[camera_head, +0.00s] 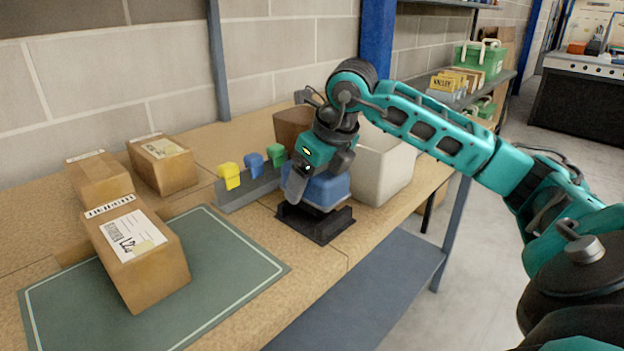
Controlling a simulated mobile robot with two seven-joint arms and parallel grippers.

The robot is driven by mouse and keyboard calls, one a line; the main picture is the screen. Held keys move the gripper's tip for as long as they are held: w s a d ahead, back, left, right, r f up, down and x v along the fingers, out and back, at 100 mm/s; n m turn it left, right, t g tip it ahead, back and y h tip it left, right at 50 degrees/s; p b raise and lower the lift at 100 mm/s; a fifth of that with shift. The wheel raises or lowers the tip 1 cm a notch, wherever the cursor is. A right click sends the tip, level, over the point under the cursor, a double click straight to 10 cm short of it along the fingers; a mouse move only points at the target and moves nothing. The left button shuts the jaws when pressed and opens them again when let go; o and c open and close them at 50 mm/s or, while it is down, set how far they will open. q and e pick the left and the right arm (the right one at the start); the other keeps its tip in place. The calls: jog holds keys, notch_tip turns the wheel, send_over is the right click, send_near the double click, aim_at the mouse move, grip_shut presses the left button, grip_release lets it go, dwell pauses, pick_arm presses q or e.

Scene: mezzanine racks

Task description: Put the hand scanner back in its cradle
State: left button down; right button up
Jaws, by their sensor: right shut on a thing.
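My right gripper (304,178) comes down from above over the packing bench, with its grey finger pointing down in front of a blue body (325,190). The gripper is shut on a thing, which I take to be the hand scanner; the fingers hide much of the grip. The blue body is at the black cradle-like base (316,224), which rests on the bench. The fingers also hide part of the join, so I cannot tell whether the held thing is fully seated. My left gripper is not in view.
A grey rack with yellow (229,176), blue (254,163) and green (276,154) pieces stands left of the base. A white bin (385,170) and a brown bin (291,125) stand behind. Cartons (140,255) occupy the left; the green mat's (235,265) right part is clear.

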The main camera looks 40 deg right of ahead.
jog(key=shift+f, duration=0.15)
jog(key=shift+f+b, duration=0.85)
jog(key=shift+b, duration=0.05)
jog(key=shift+f, duration=0.1)
jog(key=o, duration=1.2)
